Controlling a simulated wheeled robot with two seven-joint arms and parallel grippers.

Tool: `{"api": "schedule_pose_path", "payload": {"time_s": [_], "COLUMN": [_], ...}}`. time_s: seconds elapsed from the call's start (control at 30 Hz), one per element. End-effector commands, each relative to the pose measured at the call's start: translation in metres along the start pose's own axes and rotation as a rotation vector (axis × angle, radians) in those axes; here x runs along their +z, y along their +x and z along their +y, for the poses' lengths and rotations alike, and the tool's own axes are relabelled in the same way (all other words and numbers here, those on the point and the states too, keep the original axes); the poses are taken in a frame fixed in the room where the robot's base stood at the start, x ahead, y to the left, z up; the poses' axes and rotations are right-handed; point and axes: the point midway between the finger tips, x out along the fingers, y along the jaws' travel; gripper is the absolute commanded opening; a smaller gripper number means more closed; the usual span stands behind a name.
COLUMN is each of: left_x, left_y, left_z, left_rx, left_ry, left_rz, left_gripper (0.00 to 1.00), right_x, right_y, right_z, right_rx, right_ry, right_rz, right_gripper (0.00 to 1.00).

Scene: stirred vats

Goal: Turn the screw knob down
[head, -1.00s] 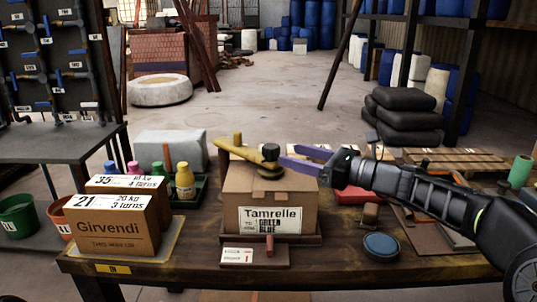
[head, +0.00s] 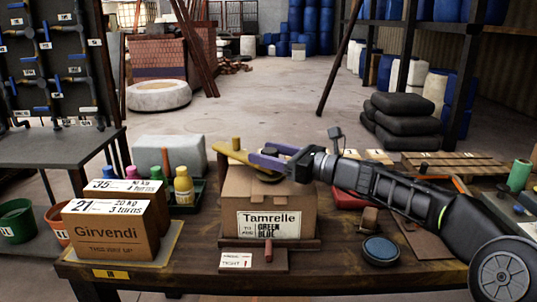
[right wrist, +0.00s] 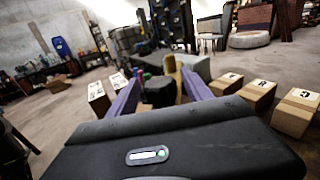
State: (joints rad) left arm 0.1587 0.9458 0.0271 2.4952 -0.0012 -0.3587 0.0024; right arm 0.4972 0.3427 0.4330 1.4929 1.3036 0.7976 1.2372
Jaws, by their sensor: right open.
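The cardboard box labelled Tamrelle (head: 285,203) stands on the wooden bench in a press with a yellow arm (head: 234,153) across its top. My right gripper (head: 267,155), with purple fingers, is open at the top of the press and largely hides the dark screw knob in the head view. In the right wrist view the dark knob (right wrist: 159,91) shows between the two spread fingers. I cannot tell whether they touch it. A small card (head: 236,262) marked TIGHT lies in front of the box. My left gripper is not in view.
Two Girvendi boxes (head: 110,237) stand at the left of the bench, near coloured bottles (head: 184,186) in a green tray. A blue round lid (head: 381,249) lies at the right front. My right forearm spans the right side, above several small items.

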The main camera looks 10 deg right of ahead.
Motion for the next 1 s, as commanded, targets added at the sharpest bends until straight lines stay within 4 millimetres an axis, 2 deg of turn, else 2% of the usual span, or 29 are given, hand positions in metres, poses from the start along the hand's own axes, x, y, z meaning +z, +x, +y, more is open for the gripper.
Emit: {"api": "schedule_pose_path", "payload": {"time_s": [0.17, 0.87, 1.0], "left_x": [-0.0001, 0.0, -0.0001], "left_y": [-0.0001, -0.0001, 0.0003], "left_z": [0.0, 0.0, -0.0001], "left_rx": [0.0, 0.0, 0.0], "left_ry": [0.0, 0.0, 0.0], "left_rz": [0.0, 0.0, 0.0], "left_gripper": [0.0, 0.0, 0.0], "right_x": [0.0001, 0.0, -0.0001], "right_y": [-0.0003, -0.0007, -0.0007], "right_z": [-0.0001, -0.0003, -0.0002], "right_rx": [0.0, -0.001, -0.002], "right_ry": [0.0, -0.001, -0.001], "right_rz": [0.0, 0.0, 0.0], "right_gripper": [0.58, 0.0, 0.0]}}
